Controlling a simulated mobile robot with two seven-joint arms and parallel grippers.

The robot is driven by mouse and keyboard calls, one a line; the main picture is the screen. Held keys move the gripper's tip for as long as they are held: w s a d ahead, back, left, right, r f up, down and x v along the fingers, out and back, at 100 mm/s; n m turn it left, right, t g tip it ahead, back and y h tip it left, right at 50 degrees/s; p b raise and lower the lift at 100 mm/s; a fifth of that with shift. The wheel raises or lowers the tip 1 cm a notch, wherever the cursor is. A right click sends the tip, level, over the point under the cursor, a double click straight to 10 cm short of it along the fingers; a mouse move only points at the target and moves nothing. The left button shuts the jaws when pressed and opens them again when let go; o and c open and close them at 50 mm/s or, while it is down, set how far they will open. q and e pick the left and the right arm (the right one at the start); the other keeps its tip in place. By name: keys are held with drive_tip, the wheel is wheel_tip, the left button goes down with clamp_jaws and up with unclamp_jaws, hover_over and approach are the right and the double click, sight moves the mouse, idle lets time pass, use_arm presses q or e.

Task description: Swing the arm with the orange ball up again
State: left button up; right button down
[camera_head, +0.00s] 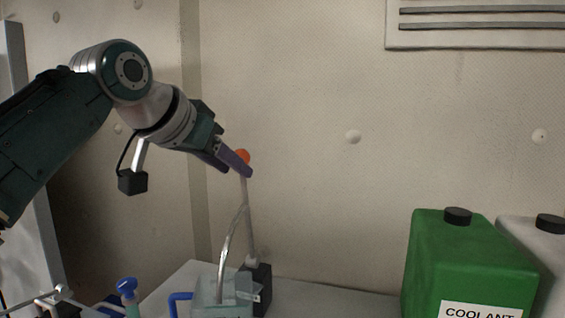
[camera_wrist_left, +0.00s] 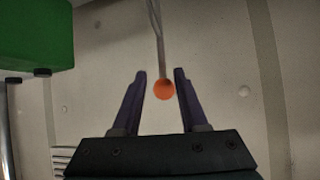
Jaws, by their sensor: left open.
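The orange ball (camera_head: 242,157) tops a thin grey arm (camera_head: 248,215), which stands nearly upright from a dark block (camera_head: 260,287) on the table. My left gripper (camera_head: 242,166) has purple fingers and is at the ball, with one finger partly in front of it in the head view. In the left wrist view, the open fingers of the gripper (camera_wrist_left: 160,73) stand on either side of the ball (camera_wrist_left: 164,89). The ball is nearer the right finger, and a small gap seems to show there. My right gripper is not in view.
A pale box (camera_head: 222,292) with a curved metal rod (camera_head: 230,245) stands just in front of the dark block. A green coolant canister (camera_head: 465,262) and a white one (camera_head: 545,262) stand at the right. A blue-capped vial (camera_head: 128,286) is at the lower left.

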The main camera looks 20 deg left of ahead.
use_arm(q)
drive_tip(key=shift+b+v, duration=0.4)
drive_tip(key=shift+v, duration=1.15)
drive_tip(key=shift+f, duration=0.1)
drive_tip(key=shift+c, duration=0.5)
drive_tip(key=d+f+n+h+b, duration=0.1)
drive_tip(key=s+f+t+h+b, duration=0.1)
drive_tip(key=f, duration=0.1)
drive_tip(key=s+d+f+n+h, duration=0.1)
drive_tip(key=f, duration=0.1)
drive_tip(key=shift+d+n+t+b, duration=0.3)
drive_tip(key=shift+t+b, duration=0.1)
drive_tip(key=c, duration=0.5)
drive_tip(key=s+n+h, duration=0.1)
drive_tip(key=s+f+n+t+b, duration=0.1)
drive_tip(key=shift+d+f+n+h, duration=0.2)
drive_tip(key=shift+n+h, duration=0.2)
clamp_jaws()
drive_tip(key=s+a+n+t+b, duration=0.2)
drive_tip(key=s+n+t, duration=0.15)
drive_tip(key=n, duration=0.25)
drive_tip(key=n+t+y, duration=0.2)
drive_tip(key=n, duration=0.4)
approach(241, 177)
drive_tip(key=shift+x, duration=3.45)
